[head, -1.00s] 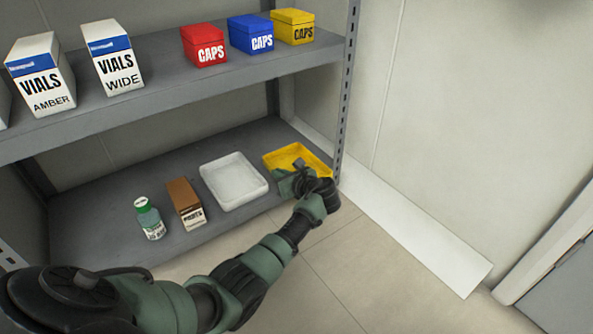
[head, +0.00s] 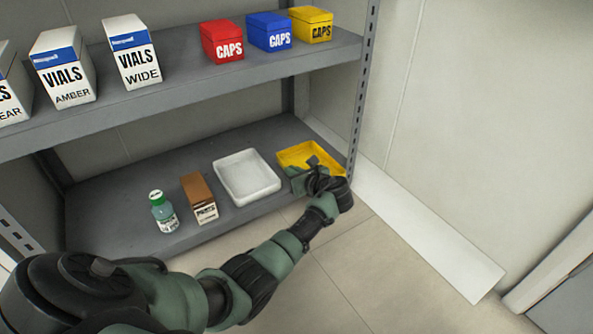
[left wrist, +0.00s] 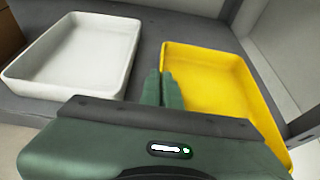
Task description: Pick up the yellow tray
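The yellow tray (head: 296,152) lies on the lower shelf at its right end, beside the post. It is shallow, empty and flat on the shelf. My left gripper (head: 313,170) is at the tray's near left side. In the left wrist view the yellow tray (left wrist: 205,68) fills the right half. There the two green fingers of my left gripper (left wrist: 164,88) are close together at its left wall, one on the outer side and one on the inner side. They look shut on the wall, though they hide the part between them. My right gripper is not in view.
A white tray (head: 247,178) stands just left of the yellow one, with a brown-topped box (head: 199,198) and a green-capped bottle (head: 163,213) further left. The upper shelf (head: 190,100) above holds vial boxes and caps boxes. A shelf post (head: 364,85) rises close on the right.

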